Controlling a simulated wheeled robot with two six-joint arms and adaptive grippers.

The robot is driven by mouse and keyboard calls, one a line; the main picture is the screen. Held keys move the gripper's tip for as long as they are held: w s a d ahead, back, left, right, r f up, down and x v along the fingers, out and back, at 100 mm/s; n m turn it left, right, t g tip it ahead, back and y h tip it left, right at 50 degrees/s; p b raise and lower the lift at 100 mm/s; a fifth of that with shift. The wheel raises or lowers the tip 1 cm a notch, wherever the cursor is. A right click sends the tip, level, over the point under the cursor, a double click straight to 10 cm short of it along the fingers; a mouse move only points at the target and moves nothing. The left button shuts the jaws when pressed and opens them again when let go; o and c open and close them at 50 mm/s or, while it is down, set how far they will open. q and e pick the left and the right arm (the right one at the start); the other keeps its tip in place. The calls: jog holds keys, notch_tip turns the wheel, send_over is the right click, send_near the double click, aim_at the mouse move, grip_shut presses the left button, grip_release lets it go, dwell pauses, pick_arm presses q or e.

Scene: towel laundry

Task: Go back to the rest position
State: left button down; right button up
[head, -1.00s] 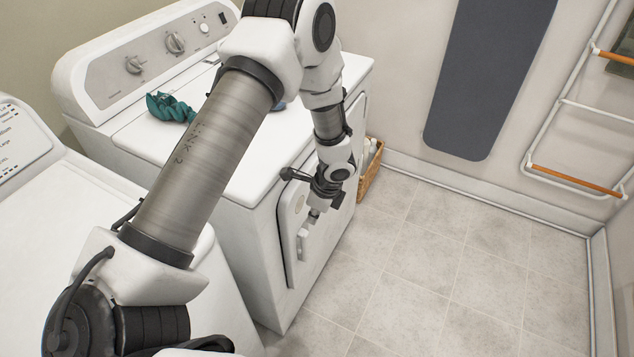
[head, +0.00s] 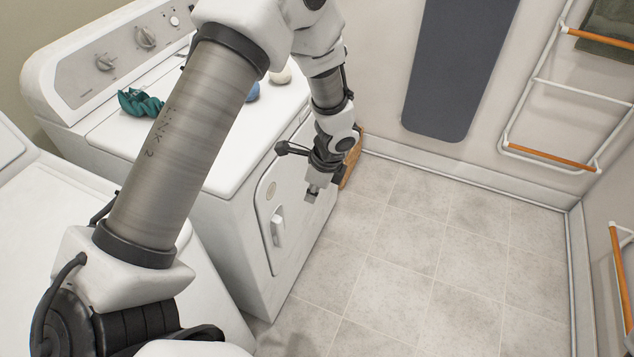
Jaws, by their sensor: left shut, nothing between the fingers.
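My left gripper (head: 311,194) is at the end of my left arm, which comes in from the lower left and bends down at the right. The gripper is shut and empty. It hangs in front of the dryer (head: 225,235), near its front door (head: 262,200), and looks apart from it. My right gripper is not in view.
A teal cloth (head: 139,103), a blue ball (head: 253,91) and a cream ball (head: 281,75) lie on the dryer. A wall rack (head: 553,160) is at the right. The tiled floor (head: 420,255) is clear.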

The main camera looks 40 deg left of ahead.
pick_arm(q)
jog(key=s+d+f+n+g+h, duration=0.1)
jog(key=s+d+f+n, duration=0.15)
jog(key=s+f, duration=0.45)
jog(key=s+d+f+n+g+h, duration=0.1)
jog(key=s+d+f+n, duration=0.2)
jog(key=s, duration=0.9)
jog(key=s+d+f+n+g+h, duration=0.1)
jog(key=s+d+f+n, duration=0.1)
jog(key=s+f+n, duration=0.5)
jog(key=w+r+n+t, duration=0.1)
jog(key=t, duration=0.1)
jog(key=w+a+r+n+t, duration=0.1)
jog(key=w, duration=0.1)
jog(key=shift+r+n+t, duration=0.2)
jog(key=shift+n+t, duration=0.15)
jog(key=shift+t, duration=0.05)
